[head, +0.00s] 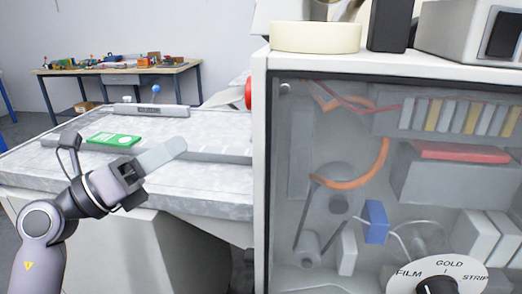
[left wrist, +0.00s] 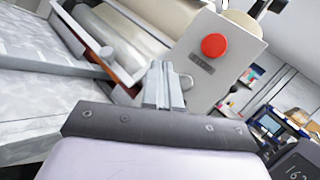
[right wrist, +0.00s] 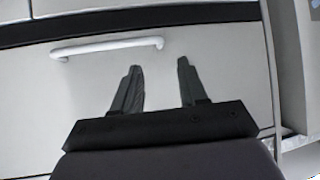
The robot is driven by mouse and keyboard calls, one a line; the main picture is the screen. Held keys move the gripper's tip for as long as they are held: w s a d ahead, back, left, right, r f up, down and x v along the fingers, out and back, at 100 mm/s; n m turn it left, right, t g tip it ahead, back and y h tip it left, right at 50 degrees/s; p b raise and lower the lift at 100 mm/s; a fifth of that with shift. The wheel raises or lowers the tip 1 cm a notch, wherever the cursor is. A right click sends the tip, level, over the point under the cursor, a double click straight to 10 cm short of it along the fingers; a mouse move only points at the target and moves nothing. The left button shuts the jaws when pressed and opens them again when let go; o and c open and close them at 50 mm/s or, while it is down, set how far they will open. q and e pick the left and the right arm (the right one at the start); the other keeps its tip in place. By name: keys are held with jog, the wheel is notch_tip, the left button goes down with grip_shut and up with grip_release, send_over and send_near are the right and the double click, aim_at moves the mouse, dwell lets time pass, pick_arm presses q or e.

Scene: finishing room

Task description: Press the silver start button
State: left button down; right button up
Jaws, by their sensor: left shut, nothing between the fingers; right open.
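No button that I can clearly tell as the silver start button shows. A small round silver piece (head: 286,88) sits at the upper left corner of the cabinet's clear front; I cannot tell whether it is a button. My left gripper (head: 178,147) is shut and empty above the grey machine bed. In the left wrist view its closed fingers (left wrist: 160,72) point toward a grey panel (left wrist: 232,40) with a red round button (left wrist: 214,45) and a dark label. My right gripper (right wrist: 159,64) is open and empty before a pale front with a white handle (right wrist: 108,46).
A white cabinet (head: 260,170) with a clear front stands at right. Its dial (head: 437,275) reads FILM, GOLD, STRIP. A green item (head: 113,139) lies on the grey bed (head: 215,180). A workbench (head: 120,70) with small items stands behind. A tape roll (head: 315,37) lies on the cabinet.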

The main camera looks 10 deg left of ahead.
pick_arm(q)
jog(key=shift+r, duration=0.1)
jog(key=shift+d, duration=0.1)
dwell(0.3)
jog(key=d+p, duration=0.2)
jog(key=d, duration=0.6)
jog(key=shift+d+p, duration=0.3)
jog(key=shift+p, duration=0.05)
jog(key=shift+s, duration=0.1)
dwell(1.7)
jog(key=shift+d+p, duration=0.35)
jog(key=shift+d, duration=0.05)
